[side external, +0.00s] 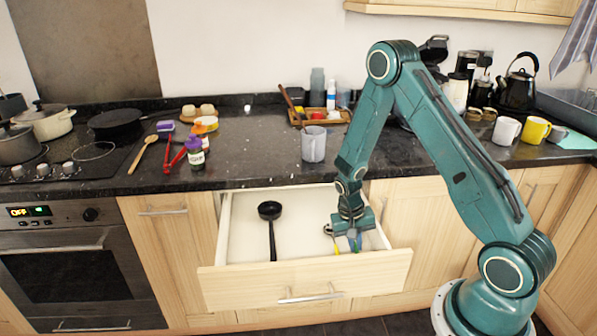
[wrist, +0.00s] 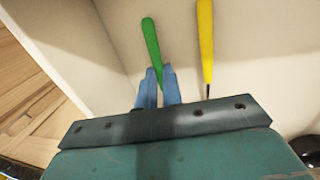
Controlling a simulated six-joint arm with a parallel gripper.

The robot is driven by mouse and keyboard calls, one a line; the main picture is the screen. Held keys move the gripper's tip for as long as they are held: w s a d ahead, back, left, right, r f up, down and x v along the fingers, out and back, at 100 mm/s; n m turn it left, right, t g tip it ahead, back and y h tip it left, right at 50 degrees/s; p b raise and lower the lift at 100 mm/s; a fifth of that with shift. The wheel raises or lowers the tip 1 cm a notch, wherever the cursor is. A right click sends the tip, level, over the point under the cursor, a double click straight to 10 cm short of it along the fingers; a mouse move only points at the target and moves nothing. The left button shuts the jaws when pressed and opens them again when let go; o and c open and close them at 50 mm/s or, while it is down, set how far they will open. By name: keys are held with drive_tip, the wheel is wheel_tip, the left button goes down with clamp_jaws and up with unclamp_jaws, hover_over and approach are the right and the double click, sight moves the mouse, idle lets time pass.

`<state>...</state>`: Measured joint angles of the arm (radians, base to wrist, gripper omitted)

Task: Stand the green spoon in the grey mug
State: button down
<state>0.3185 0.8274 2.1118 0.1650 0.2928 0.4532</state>
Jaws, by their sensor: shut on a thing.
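The green spoon (wrist: 152,42) lies in the open drawer (side external: 305,270), and its green handle runs between my blue fingers in the wrist view. My gripper (wrist: 157,88) is shut on that handle, low inside the right part of the drawer; it also shows in the side view (side external: 352,240). The spoon's other end is hidden by my gripper. The grey mug (side external: 314,146) stands upright on the dark counter above the drawer, to the upper left of my gripper. A brown stick slants at its left rim; I cannot tell if it is inside.
A yellow-handled utensil (wrist: 206,45) lies just right of the green spoon. A black ladle (side external: 271,225) lies further left in the drawer. A wooden tray (side external: 340,116) with bottles stands behind the mug. The counter left of the mug (side external: 255,150) is clear.

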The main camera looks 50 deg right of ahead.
drive_tip(key=shift+f, duration=0.15)
drive_tip(key=c, duration=1.6)
unclamp_jaws()
drive_tip(key=shift+o, duration=0.2)
wheel_tip(320, 180, up, 12)
drive_tip(key=w+a, duration=0.1)
drive_tip(key=shift+w+a, duration=0.25)
drive_tip(key=shift+w, duration=0.1)
